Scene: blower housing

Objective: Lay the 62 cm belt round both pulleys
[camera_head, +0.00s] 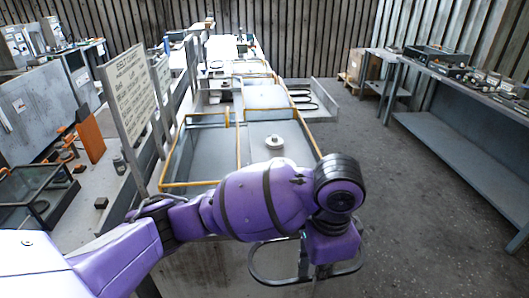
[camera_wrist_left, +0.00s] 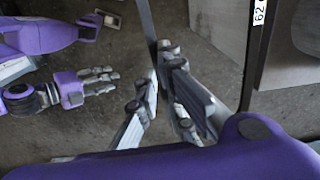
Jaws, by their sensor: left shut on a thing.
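The belt (camera_head: 251,262) is a dark loop hanging below my left wrist in the head view. In the left wrist view, one run of the belt (camera_wrist_left: 148,28) passes between the fingers of my left gripper (camera_wrist_left: 165,95), which is shut on it. Another run at the right bears a white label reading 62. A pale round pulley (camera_head: 274,145) stands in the grey housing (camera_head: 208,150), beyond my left arm and apart from the belt. I cannot make out a second pulley; my arm covers the near part of the housing. My right gripper (camera_wrist_left: 100,82) shows small in the wrist view; its opening is unclear.
Yellow rails edge the housing. A lettered sign board (camera_head: 132,95) stands at its left. More dark belts (camera_head: 302,98) lie in a side tray (camera_head: 325,98). A workbench (camera_head: 450,130) with parts stands at the right. The floor between is clear.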

